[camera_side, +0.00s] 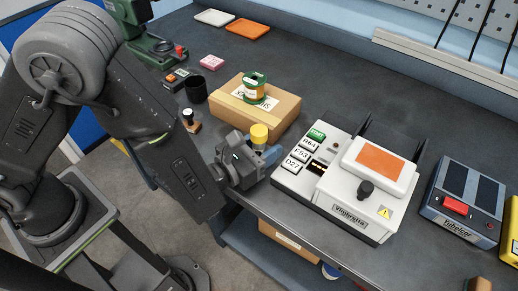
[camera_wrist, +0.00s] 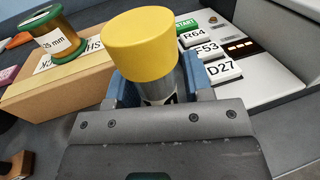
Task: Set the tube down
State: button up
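The tube has a yellow cap and a grey metallic body; in the wrist view the tube (camera_wrist: 152,62) stands between the blue pads of my gripper (camera_wrist: 160,92). In the side view the yellow cap of the tube (camera_side: 259,134) shows above my gripper (camera_side: 262,156), in front of the cardboard box and left of the white machine. My gripper is shut around the tube's body, which looks about upright. The tube's lower end is hidden by my gripper, so I cannot tell whether it touches the bench.
A cardboard box (camera_side: 282,110) with a green spool (camera_side: 254,88) on it stands behind. A white machine (camera_side: 358,192) with keys labelled START, R64, F53 and D27 stands to the right. A blue-grey device (camera_side: 461,201) is farther right. The bench's front edge (camera_side: 300,246) is close by.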

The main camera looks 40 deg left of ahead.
aim_at(252, 138)
grip_shut()
jog(key=shift+r, duration=0.1)
jog(key=shift+r, duration=1.85)
jog(key=shift+a+r, duration=0.25)
jog(key=shift+r, duration=0.05)
jog(key=a+r, duration=0.6)
jog(key=a, duration=0.5)
jog(key=w+a+f+n+y, duration=0.1)
jog(key=w+a+n+y, duration=0.2)
jog(key=a+y, duration=0.3)
jog(key=w+a+f+n+y, duration=0.1)
jog(key=w+a+n+y, duration=0.25)
jog(key=a, duration=0.35)
jog(key=s+d+r+m+h, duration=0.1)
jog(key=s+d+m+h, duration=0.2)
jog(key=d, duration=0.3)
jog(key=s+d+r+m+h, duration=0.1)
jog(key=s+d+m+h, duration=0.2)
jog(key=d+h, duration=0.3)
jog(key=shift+d+r, duration=0.3)
jog(key=shift+d, duration=0.15)
